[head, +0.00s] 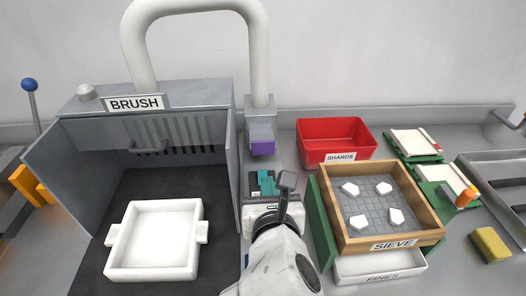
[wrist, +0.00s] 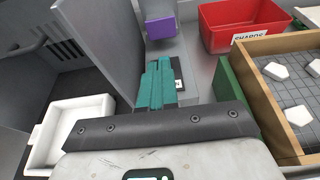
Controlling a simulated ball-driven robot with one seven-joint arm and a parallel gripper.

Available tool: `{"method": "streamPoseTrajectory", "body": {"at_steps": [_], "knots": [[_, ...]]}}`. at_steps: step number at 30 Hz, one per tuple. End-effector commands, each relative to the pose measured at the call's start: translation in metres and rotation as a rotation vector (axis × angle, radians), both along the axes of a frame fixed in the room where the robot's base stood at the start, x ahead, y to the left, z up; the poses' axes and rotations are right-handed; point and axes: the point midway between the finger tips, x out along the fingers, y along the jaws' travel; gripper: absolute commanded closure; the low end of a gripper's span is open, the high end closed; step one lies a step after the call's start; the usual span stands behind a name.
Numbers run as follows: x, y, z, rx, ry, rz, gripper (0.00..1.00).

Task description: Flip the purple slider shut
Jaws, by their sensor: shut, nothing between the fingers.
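The purple slider (head: 263,147) is a small block at the lower end of the grey housing under the white pipe, right of the brush booth. It also shows at the top of the wrist view (wrist: 160,27). My gripper (head: 265,178) has teal fingers, which are shut together with nothing between them. In the wrist view the fingers (wrist: 158,72) point towards the slider, with a visible gap below it. I cannot tell how far the slider is moved along its travel.
The grey booth marked BRUSH (head: 138,103) stands left, with a white tray (head: 112,270) in it. Right are a red shards bin (head: 335,131), a wooden sieve (head: 432,232) with white pieces, and a fines tray (head: 380,278). The booth's side wall is close to my fingers.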

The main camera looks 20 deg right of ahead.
Motion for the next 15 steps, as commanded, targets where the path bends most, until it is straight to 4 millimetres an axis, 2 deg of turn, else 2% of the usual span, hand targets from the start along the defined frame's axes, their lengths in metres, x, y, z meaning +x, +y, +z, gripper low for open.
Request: {"method": "streamPoseTrajectory", "body": {"at_steps": [5,15], "knots": [[0.019,-0.007,-0.006,0.001,0.0,-0.003,1.0],[0.079,-0.027,-0.026,0.0,0.0,-0.003,1.0]]}}
